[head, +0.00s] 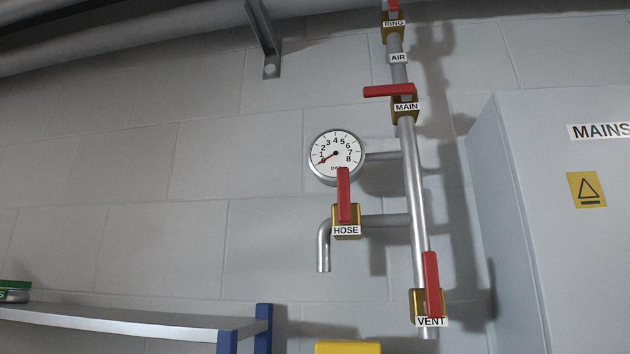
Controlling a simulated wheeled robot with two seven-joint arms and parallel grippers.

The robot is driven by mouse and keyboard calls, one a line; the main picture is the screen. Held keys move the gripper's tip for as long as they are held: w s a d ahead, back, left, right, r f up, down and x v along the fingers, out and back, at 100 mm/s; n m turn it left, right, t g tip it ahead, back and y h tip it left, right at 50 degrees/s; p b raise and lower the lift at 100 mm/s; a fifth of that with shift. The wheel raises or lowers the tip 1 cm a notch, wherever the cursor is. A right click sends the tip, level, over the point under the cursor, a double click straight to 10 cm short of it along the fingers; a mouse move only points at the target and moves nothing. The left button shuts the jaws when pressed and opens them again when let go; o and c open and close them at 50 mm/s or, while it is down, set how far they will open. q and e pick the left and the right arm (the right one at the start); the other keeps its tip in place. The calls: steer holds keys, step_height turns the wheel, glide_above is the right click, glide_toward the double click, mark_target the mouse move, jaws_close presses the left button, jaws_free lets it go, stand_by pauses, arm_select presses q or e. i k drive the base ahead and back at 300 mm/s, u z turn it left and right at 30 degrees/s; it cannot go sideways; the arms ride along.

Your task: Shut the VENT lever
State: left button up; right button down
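The red VENT lever (432,283) is on a brass valve (417,304) near the lower end of the vertical grey pipe (413,190). The lever points up, roughly in line with that pipe. The white VENT label (431,322) sits at the valve's lower edge, and a short open pipe end (430,334) shows below it. Neither of my grippers is in view.
The HOSE lever (344,195) points up below a gauge (337,156) whose needle points to the low end. The MAIN lever (389,91) lies across the pipe. A grey MAINS cabinet (540,230) stands right, a shelf (130,319) lower left, a yellow object (348,347) below.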

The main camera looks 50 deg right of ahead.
mark_target(432, 308)
steer(key=z, duration=2.2)
steer(key=k, duration=0.3)
steer(key=u, duration=0.05)
steer(key=i, duration=0.55)
